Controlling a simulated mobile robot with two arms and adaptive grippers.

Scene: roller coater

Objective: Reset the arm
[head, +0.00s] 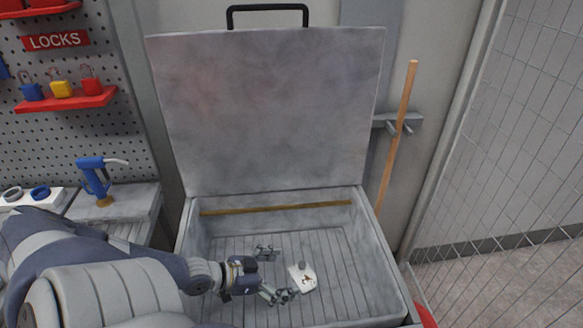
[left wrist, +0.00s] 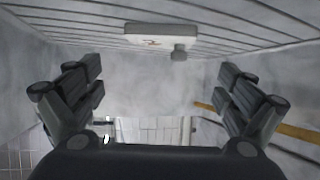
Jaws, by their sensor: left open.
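My left arm (head: 110,270) reaches in from the left in the head view, over an open grey metal bin. My left gripper (head: 275,273) is open and empty inside the bin. A small white block with a grey knob and a dark mark (head: 302,277) lies on the ribbed bin floor, just right of the fingertips and apart from them. In the left wrist view the same white block (left wrist: 161,37) shows at the top, beyond the two spread fingers (left wrist: 160,95). My right gripper is not in view.
The bin's lid (head: 265,110) stands raised behind. The bin's side walls (head: 375,250) surround the gripper. A blue-handled nozzle (head: 95,178) stands on a bench at the left. A wooden handle (head: 398,140) leans at the right, near a wire mesh fence (head: 500,150).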

